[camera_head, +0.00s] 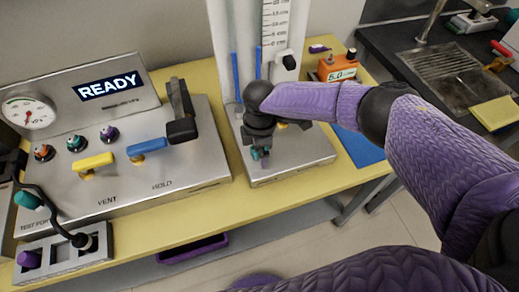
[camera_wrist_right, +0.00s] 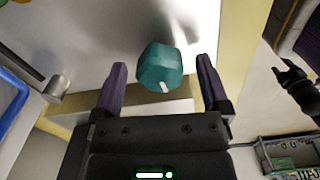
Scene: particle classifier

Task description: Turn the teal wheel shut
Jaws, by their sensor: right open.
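The teal wheel (camera_wrist_right: 160,67) is a small faceted knob with a white mark, seen in the right wrist view against a pale metal surface. My right gripper (camera_wrist_right: 161,78) is open, with one purple finger on each side of the wheel and a visible gap on both sides. In the head view my right gripper (camera_head: 261,159) is low at the front of the column stand, and a bit of teal shows beside its fingers. My own wrist hides most of the wheel there. My left gripper does not clearly show in either view.
The grey control panel (camera_head: 190,160) with a yellow lever (camera_head: 95,161), a blue lever (camera_head: 147,146) and a READY display (camera_head: 109,88) stands left of my right gripper. A graduated column (camera_head: 275,25) rises behind it. An orange box (camera_head: 337,68) stands behind my forearm.

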